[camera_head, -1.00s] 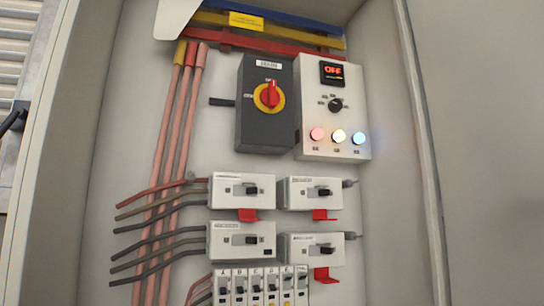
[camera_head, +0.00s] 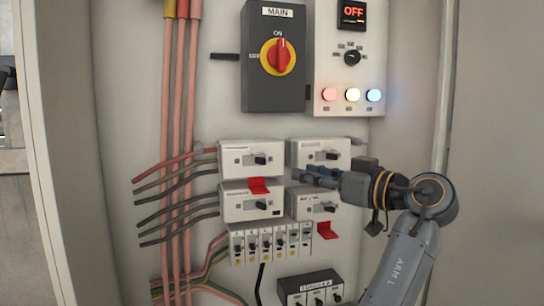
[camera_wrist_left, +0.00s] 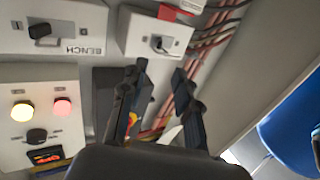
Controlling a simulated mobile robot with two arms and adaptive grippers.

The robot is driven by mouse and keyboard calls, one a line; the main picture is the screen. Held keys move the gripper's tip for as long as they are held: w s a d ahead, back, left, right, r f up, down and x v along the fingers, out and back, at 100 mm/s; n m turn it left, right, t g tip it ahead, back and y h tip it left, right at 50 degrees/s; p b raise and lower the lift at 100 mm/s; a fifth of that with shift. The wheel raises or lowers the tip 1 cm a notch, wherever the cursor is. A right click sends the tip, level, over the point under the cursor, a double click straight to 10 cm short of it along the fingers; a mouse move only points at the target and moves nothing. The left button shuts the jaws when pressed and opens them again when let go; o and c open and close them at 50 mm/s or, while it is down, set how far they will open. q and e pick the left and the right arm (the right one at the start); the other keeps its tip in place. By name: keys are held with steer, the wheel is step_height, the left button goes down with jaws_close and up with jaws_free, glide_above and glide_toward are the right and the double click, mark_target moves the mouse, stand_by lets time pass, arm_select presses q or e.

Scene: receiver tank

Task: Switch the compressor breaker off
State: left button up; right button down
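Four breakers sit in two rows; their small labels are hard to read, so I cannot tell for sure which is the compressor's. The upper left breaker (camera_head: 235,158) has a dark lever and a red tab (camera_head: 260,186) below it. The upper right breaker (camera_head: 305,150) is labelled BENCH in the left wrist view (camera_wrist_left: 75,25). The lower left breaker (camera_head: 240,205) and lower right breaker (camera_head: 306,202) are below. My left gripper (camera_head: 310,175) is in front of the right column, fingertips pointing left; its fingers (camera_wrist_left: 158,70) are apart and empty.
The MAIN switch (camera_head: 270,90) and a control box (camera_head: 327,100) reading OFF with lit lamps are above. Small breakers (camera_head: 272,242) and a dark box (camera_head: 310,286) are below. Cables (camera_head: 180,110) run at left. The cabinet's right wall (camera_head: 420,80) is beside my arm.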

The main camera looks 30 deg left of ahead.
mark_target(266, 164)
arm_select(q)
steer(key=p+x, duration=0.3)
steer(key=x, duration=0.7)
steer(key=shift+r+p, duration=0.1)
steer(key=shift+p, duration=0.2)
steer(key=shift+w+a, duration=0.15)
steer(key=shift+a, duration=0.45)
jaws_close()
